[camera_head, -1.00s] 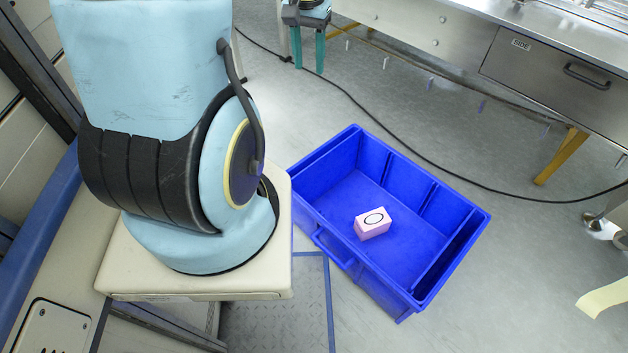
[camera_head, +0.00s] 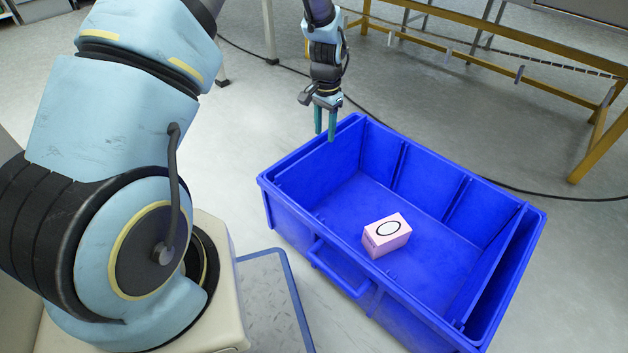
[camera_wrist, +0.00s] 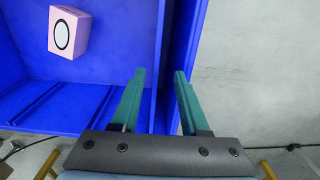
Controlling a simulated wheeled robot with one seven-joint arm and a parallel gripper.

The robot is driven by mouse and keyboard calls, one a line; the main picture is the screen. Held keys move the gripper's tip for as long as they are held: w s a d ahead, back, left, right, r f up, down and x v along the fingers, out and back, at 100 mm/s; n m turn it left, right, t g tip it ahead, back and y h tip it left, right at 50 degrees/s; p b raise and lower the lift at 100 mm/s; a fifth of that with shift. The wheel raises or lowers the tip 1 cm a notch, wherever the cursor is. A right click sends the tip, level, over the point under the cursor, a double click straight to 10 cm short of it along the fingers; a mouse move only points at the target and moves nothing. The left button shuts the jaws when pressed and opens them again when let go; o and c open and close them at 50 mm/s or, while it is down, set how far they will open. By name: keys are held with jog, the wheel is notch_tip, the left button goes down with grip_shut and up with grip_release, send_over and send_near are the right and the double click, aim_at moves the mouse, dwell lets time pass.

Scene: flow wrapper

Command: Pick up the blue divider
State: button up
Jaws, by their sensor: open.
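The blue divider (camera_head: 325,167) looks like the thin upright panel standing just inside the far-left end wall of the blue crate (camera_head: 285,215). Being the same blue, it is hard to tell from that wall in the head view. In the wrist view the divider (camera_wrist: 161,45) shows as a narrow upright panel, with a dark gap between it and the end wall. My gripper (camera_head: 325,136) points down at that end of the crate. It is open, and its green fingers (camera_wrist: 160,76) appear on either side of the panel's line. I cannot tell their height over its edge.
A pink box (camera_head: 387,236) with a black oval lies on the crate floor, clear of my fingers. A similar panel stands near the crate's right end. A black cable (camera_head: 480,182) runs on the floor behind, near a yellow-legged frame (camera_head: 590,145).

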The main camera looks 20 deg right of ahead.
aim_at(324, 146)
notch_tip(324, 146, down, 6)
jog(key=shift+f+b, duration=0.1)
jog(key=shift+b, duration=0.85)
jog(key=f+b, duration=0.1)
jog(key=f, duration=0.1)
jog(key=f+b, duration=0.1)
jog(key=f, duration=0.2)
jog(key=shift+s+d+b, duration=0.2)
jog(key=shift+b, duration=0.2)
grip_shut()
